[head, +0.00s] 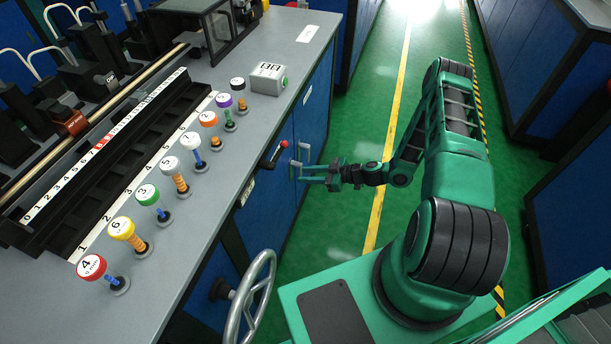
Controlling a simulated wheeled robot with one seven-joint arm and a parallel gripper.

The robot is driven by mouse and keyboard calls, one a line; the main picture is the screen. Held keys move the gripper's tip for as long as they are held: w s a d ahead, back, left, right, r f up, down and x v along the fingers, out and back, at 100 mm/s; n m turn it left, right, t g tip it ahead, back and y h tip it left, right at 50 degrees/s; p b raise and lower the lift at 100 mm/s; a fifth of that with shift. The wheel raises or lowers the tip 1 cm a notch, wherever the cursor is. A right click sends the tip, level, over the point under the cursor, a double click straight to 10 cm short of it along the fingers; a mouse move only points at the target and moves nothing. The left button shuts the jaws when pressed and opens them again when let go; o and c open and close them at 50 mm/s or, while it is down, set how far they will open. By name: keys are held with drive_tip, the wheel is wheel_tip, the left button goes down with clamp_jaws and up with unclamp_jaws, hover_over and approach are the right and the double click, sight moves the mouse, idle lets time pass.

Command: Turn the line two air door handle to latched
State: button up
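A black lever handle with a red end (274,155) is on the side of the grey bench, just under the top's edge. It slants, with its red end up and to the right. I take it for the air door handle, but no readable line number shows on it. My gripper (296,164) is just right of the handle, pointing left towards the blue bench side.
The bench top (200,235) carries a row of pegs with numbered coloured caps and a small grey box (268,78). A small label (246,190) is below the handle. A grey handwheel (250,300) stands nearer me. The green aisle floor (345,225) is clear right of the bench.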

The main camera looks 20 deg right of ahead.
drive_tip(key=v, duration=0.9)
drive_tip(key=shift+d, duration=0.3)
drive_tip(key=shift+s, duration=0.1)
drive_tip(key=s+d+r+m+g+h, duration=0.2)
drive_tip(key=s+r+g, duration=0.15)
drive_tip(key=r, duration=0.55)
drive_tip(key=s+d+r+m+g+h, duration=0.2)
drive_tip(key=s+r+h, duration=0.15)
drive_tip(key=r, duration=0.55)
drive_tip(key=s+d+r+m+g+h, duration=0.1)
drive_tip(key=s+d+r+m+g, duration=0.15)
drive_tip(key=s+r, duration=0.45)
drive_tip(key=s+r+m+h, duration=0.3)
drive_tip(key=s+r+m, duration=0.7)
drive_tip(key=s+r, duration=0.7)
drive_tip(key=shift+s+a+g, duration=0.2)
drive_tip(key=shift+s+g, duration=0.15)
drive_tip(key=shift+g, duration=0.05)
